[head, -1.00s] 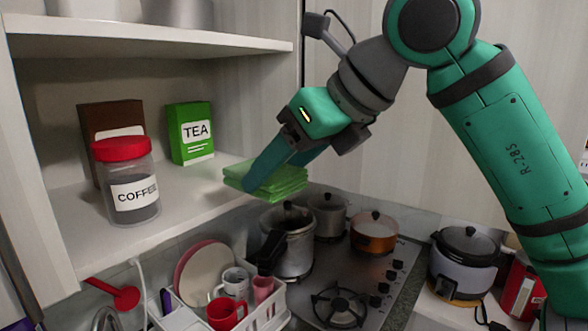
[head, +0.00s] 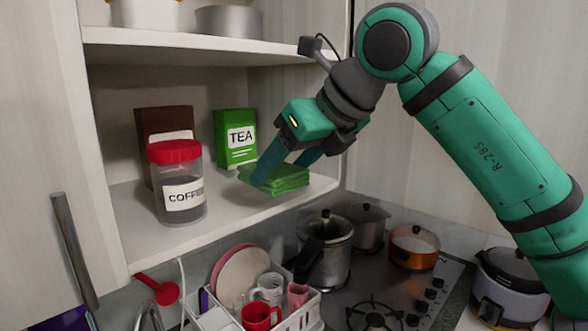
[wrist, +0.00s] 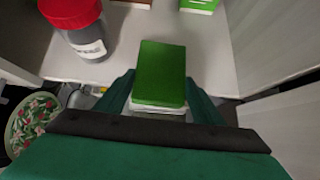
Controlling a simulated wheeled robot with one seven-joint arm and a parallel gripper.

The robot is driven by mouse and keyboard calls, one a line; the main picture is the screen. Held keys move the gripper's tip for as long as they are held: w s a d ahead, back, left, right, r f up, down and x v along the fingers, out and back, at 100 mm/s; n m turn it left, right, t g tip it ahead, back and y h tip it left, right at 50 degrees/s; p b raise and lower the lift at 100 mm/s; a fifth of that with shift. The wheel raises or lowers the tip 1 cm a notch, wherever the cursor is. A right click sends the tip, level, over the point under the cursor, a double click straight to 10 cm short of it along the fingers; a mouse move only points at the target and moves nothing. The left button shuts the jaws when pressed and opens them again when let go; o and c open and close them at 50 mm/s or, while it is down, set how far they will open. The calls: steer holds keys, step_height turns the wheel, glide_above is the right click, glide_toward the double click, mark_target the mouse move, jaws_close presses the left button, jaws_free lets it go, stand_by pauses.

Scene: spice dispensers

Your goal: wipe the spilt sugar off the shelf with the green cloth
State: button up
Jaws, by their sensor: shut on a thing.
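The green cloth (head: 286,183) is a folded stack at the right part of the lower shelf (head: 150,240). My gripper (head: 275,170) is shut on the cloth, with its fingers on either side of it. In the wrist view the cloth (wrist: 162,75) lies between the two fingers of my gripper (wrist: 160,92), over the white shelf surface (wrist: 215,55). I cannot tell whether the cloth touches the shelf or is just above it. No spilt sugar can be made out on the white shelf; parts of the shelf are hidden behind the jar and my gripper.
A coffee jar with a red lid (head: 178,185) stands left of the cloth. A green tea box (head: 236,138) and a brown box (head: 160,130) stand behind. Below are a dish rack (head: 300,318), pots (head: 325,250) and a stove (head: 375,290). The cabinet side wall (head: 330,120) is to the right.

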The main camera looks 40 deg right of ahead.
mark_target(240, 179)
steer(key=shift+w+a+f, duration=0.1)
steer(key=shift+w+a, duration=0.05)
steer(key=shift+w, duration=0.9)
steer(key=shift+w+a, duration=0.15)
steer(key=shift+w, duration=0.95)
steer(key=shift+w+a+f, duration=0.1)
steer(key=shift+w+a, duration=0.05)
steer(key=shift+w, duration=0.9)
steer(key=shift+f, duration=1.35)
steer(key=shift+f, duration=0.65)
steer(key=shift+w+a, duration=0.65)
steer(key=shift+a, duration=0.2)
steer(key=shift+w+a, duration=0.6)
steer(key=shift+a, duration=0.2)
steer(key=shift+d, duration=0.15)
steer(key=shift+w+d+f, duration=0.1)
steer(key=shift+d, duration=0.65)
steer(key=shift+w+d+f, duration=0.1)
steer(key=shift+d, duration=0.6)
